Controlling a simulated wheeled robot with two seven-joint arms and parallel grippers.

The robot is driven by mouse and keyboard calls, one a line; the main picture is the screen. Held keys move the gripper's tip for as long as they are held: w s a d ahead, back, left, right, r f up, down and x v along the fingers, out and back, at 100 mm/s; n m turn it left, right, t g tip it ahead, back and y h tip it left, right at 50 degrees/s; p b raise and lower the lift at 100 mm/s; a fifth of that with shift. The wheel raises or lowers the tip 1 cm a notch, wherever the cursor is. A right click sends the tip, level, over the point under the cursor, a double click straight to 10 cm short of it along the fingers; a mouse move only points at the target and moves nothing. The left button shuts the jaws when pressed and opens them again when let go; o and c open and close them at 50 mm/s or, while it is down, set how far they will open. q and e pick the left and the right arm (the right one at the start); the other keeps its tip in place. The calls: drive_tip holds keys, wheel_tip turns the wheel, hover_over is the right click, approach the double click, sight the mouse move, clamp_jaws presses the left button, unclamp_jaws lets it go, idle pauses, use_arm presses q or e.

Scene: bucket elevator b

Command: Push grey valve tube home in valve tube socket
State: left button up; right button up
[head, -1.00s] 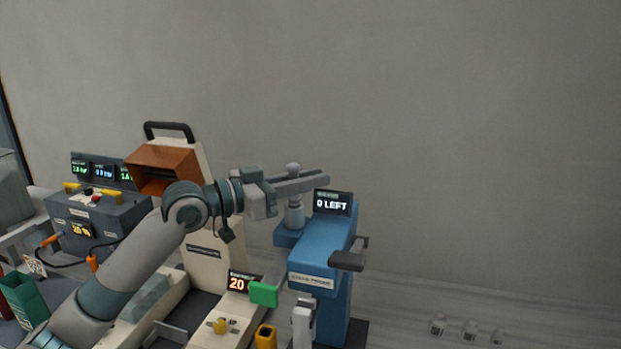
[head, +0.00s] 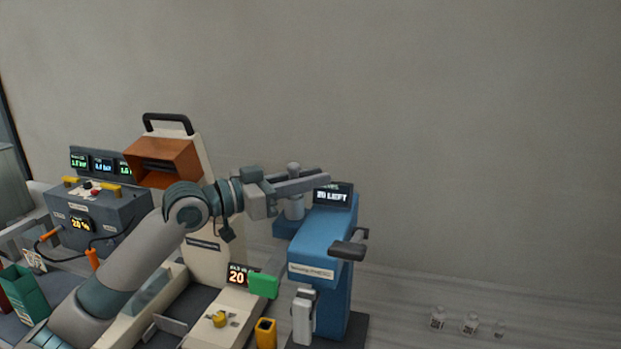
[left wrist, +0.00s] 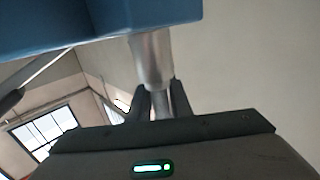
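The grey valve tube (head: 293,206) stands upright at the back left of the blue machine (head: 325,240). Its lower end meets the valve tube socket (head: 283,229), a low blue step of that machine; whether it is fully seated I cannot tell. My left gripper (head: 298,185) reaches in from the left with its fingers at the upper part of the tube. In the left wrist view the two fingers (left wrist: 158,103) close on the tube's narrow end, and the wider metal part of the tube (left wrist: 152,60) runs to the blue body (left wrist: 90,20). My right gripper is not in view.
A small display (head: 333,195) reading "20 LEFT" stands just beyond the fingertips. A dark lever (head: 349,248) sticks out at the machine's right. A cream machine with an orange hood (head: 163,162) is at left. Small jars (head: 469,324) stand at lower right.

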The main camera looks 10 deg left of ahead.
use_arm(q)
drive_tip(key=o, duration=0.3)
drive_tip(key=shift+f, duration=0.1)
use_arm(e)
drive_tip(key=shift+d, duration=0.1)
